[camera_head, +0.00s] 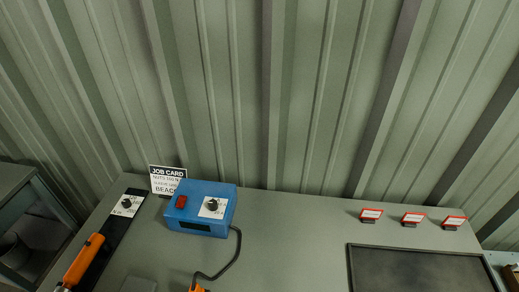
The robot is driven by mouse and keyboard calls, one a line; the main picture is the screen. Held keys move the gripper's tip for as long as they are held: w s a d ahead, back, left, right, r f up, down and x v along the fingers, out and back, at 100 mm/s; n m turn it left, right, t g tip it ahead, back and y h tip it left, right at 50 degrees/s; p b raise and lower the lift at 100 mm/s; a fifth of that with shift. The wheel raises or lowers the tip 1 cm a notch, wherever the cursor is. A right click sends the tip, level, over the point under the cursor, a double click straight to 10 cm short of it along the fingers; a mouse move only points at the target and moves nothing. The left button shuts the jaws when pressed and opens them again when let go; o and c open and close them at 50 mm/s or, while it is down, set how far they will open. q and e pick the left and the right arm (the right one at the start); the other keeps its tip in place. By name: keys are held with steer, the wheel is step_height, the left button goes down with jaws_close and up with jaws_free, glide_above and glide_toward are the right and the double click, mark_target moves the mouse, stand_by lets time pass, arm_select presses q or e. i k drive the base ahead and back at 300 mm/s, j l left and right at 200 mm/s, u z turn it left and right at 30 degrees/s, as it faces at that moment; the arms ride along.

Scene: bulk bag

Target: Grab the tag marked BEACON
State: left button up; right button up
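Three small tags stand in a row at the back right of the grey-green bench: a left tag (371,214), a middle tag (412,218) and a right tag (454,222). Each is white with a red border and sits in a small dark holder. Their print is too small to read, so I cannot tell which one says BEACON. A white job card (166,178) with a black header stands at the back left. Its last line shows "BEAC", and its lower right is hidden behind the blue box. Neither of my grippers is in view.
A blue box (189,209) with a red switch and a dial stands beside the card, its black cable running forward. A dark bar with an orange handle (84,259) lies at left. A dark tray (351,270) lies in front of the tags.

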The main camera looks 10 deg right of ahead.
mark_target(410, 219)
steer(key=i+j, duration=0.2)
steer(key=j, duration=0.15)
steer(key=i+j, duration=0.2)
steer(key=j, duration=0.15)
steer(key=i+j, duration=0.2)
steer(key=j, duration=0.15)
steer(key=i+j, duration=0.2)
steer(key=j, duration=0.15)
steer(key=l+z, duration=0.3)
steer(key=l, duration=0.2)
steer(key=l+z, duration=0.3)
steer(key=l, duration=0.15)
steer(key=i+l+z, duration=0.1)
steer(key=l+z, duration=0.25)
steer(key=l, duration=0.15)
steer(key=i+l+z, duration=0.15)
steer(key=l+z, duration=0.15)
steer(key=l, duration=0.15)
steer(key=i+l+z, duration=0.3)
steer(key=k+l, duration=0.1)
